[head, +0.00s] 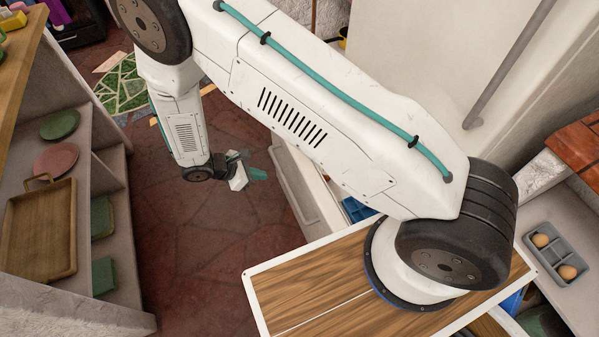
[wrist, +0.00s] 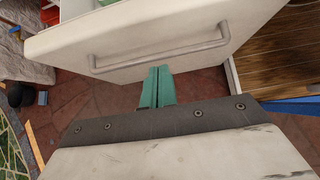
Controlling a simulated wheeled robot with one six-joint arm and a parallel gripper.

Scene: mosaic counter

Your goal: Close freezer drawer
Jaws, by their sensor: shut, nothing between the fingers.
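The freezer drawer (wrist: 135,38) is pulled open, with its white front and metal bar handle (wrist: 160,53) just beyond my fingers in the wrist view. In the head view the drawer front (head: 298,190) stands out over the floor, partly behind my arm. My gripper (head: 252,175) is to the left of the drawer front there. Its teal fingers (wrist: 157,86) are shut together and empty, pointing at the front below the handle. I cannot tell whether they touch it. Most of the drawer's inside is hidden by my arm.
A shelf unit at left holds a wooden tray (head: 38,232), a green plate (head: 60,124) and a pink plate (head: 56,160). A blue item (head: 356,209) shows beside my arm. Red floor (head: 195,260) between shelf and drawer is clear.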

